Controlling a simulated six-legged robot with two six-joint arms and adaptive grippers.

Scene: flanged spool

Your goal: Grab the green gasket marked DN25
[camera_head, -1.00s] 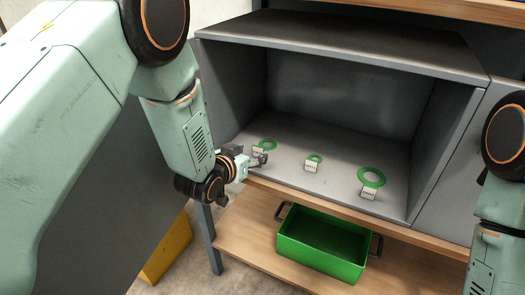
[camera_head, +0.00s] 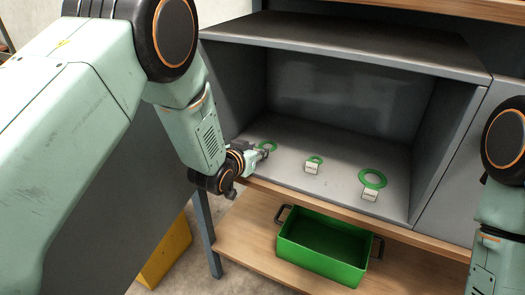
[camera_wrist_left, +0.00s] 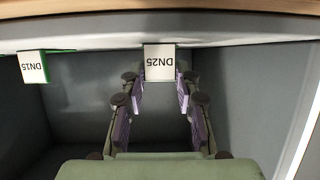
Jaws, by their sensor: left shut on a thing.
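The left green gasket (camera_head: 268,145) is a flat ring on the grey cabinet floor, partly hidden by my left gripper (camera_head: 257,151). In the left wrist view its white DN25 tag (camera_wrist_left: 159,62) appears upside down between the purple-padded fingers of my left gripper (camera_wrist_left: 159,88). The gripper is shut on this gasket or its tag; the exact contact is hard to see. A small green gasket (camera_head: 315,159) lies in the middle; a DN15 tag (camera_wrist_left: 33,67) shows at the left of the wrist view. A larger green gasket (camera_head: 372,178) lies to the right. My right gripper is out of view.
The grey cabinet (camera_head: 350,51) has a top panel and side walls around the gaskets. A green bin (camera_head: 322,263) with dark handles stands on the wooden shelf (camera_head: 251,246) below. The cabinet floor behind the gaskets is clear.

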